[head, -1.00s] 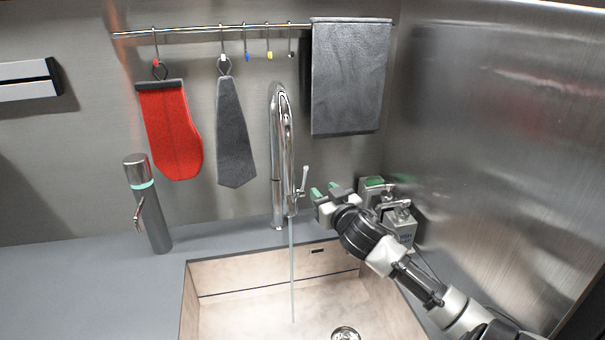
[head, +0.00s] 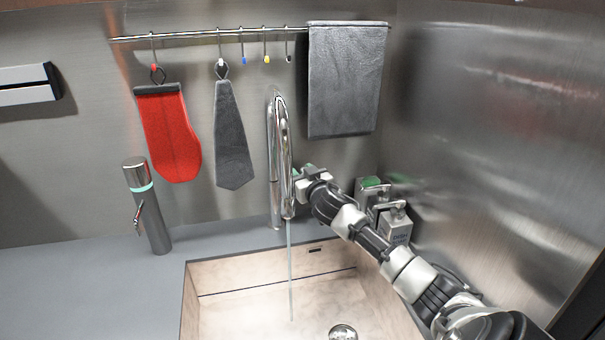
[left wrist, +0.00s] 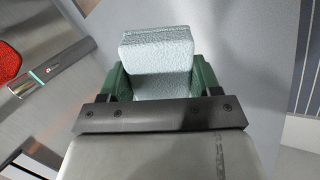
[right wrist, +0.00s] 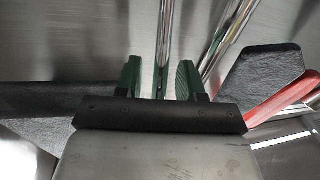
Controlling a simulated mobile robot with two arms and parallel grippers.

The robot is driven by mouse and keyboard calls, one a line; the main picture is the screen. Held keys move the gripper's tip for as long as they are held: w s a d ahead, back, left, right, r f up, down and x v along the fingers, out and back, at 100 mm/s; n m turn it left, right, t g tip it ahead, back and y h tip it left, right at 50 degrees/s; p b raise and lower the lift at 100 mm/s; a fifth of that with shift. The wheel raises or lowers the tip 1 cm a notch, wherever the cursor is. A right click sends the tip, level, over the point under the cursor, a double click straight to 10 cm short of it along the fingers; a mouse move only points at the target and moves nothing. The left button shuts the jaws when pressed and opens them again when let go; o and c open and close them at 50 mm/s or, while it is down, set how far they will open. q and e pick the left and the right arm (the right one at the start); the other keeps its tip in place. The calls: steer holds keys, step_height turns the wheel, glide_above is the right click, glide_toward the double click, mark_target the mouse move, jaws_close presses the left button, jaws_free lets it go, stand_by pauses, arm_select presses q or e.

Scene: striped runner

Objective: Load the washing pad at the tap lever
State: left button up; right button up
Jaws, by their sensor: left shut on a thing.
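The washing pad (left wrist: 158,55) is a pale, rough block in the left wrist view. My left gripper (left wrist: 158,75) is shut on it, with a green finger at each side; it is outside the head view. The chrome tap (head: 281,150) stands behind the sink. My right gripper (head: 304,174) is at the tap's right side and hides the lever in the head view. In the right wrist view, its green fingers (right wrist: 158,78) stand apart, with a thin chrome rod, seemingly the tap lever (right wrist: 166,40), between them. I see gaps beside the rod.
Water (head: 290,265) runs from the tap into the beige sink (head: 240,272). A red mitt (head: 170,135), a grey pad (head: 232,140) and a grey towel (head: 346,80) hang from the rail. A dispenser (head: 147,205) stands left; small bottles (head: 397,226) stand right.

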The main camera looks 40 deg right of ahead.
jaws_close()
arm_select(q)
steer(key=shift+r+p, duration=0.3)
steer(key=shift+r, duration=0.05)
arm_select(e)
steer(key=shift+r, duration=0.15)
arm_select(q)
step_height(320, 180, up, 6)
steer(key=p, duration=0.6)
arm_select(e)
steer(key=shift+w+d+r+g+y, duration=0.35)
steer(key=shift+w+g, duration=0.25)
steer(key=shift+g, duration=0.2)
arm_select(q)
steer(key=shift+r+p, duration=0.35)
arm_select(e)
steer(key=shift+w+f, duration=0.15)
steer(key=shift+f, duration=0.1)
